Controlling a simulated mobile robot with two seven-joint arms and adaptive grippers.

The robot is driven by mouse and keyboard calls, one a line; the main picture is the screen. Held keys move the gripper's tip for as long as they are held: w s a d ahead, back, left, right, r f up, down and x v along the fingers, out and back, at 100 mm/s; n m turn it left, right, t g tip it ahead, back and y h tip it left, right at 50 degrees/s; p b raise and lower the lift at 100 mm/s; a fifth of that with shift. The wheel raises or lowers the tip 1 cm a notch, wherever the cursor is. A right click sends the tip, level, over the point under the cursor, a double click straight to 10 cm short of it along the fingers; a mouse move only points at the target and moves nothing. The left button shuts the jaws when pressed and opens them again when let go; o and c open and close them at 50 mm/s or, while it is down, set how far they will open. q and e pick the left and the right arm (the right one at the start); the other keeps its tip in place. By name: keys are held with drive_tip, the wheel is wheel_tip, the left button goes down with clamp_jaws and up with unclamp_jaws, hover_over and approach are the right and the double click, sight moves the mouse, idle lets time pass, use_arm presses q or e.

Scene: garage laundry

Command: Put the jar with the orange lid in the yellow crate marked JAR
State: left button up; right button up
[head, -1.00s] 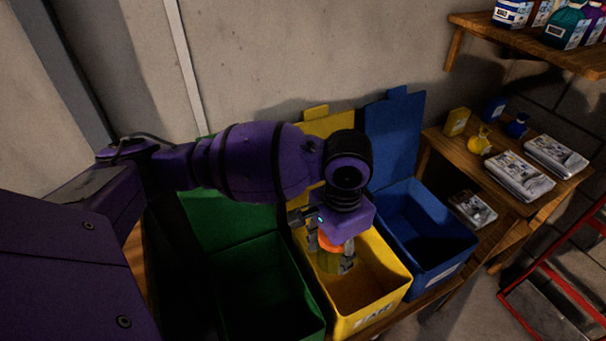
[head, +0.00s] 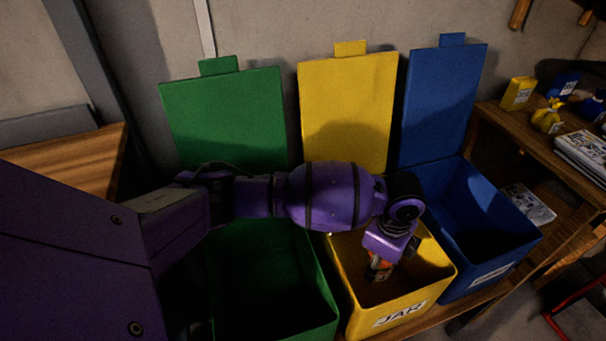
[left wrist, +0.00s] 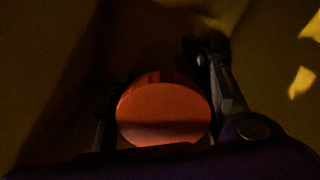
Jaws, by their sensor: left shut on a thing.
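The yellow crate (head: 433,289) marked JAR stands between a green and a blue crate, its lid (head: 348,112) raised behind it. My left gripper (head: 380,266) is inside the crate's opening, pointing down and shut on the jar. The jar's orange lid (left wrist: 165,115) shows between the fingers in the left wrist view, with dark yellow crate walls around it. In the head view the jar is mostly hidden by the gripper and arm, and I cannot tell whether it touches the crate floor. My right gripper is not in view.
The green crate (head: 322,314) is on the left and the blue crate (head: 500,262) on the right, both with raised lids. A wooden shelf (head: 545,150) with boxes, a yellow bag and stacked papers stands at the right.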

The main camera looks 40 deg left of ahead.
use_arm(q)
wheel_tip(320, 180, down, 3)
drive_tip(key=shift+r+b, duration=0.1)
drive_tip(key=shift+b, duration=0.25)
wheel_tip(320, 180, down, 5)
drive_tip(key=shift+r+b, duration=0.15)
drive_tip(key=shift+b, duration=0.7)
drive_tip(key=shift+f, duration=0.25)
drive_tip(key=o, duration=1.3)
drive_tip(key=shift+c, duration=0.2)
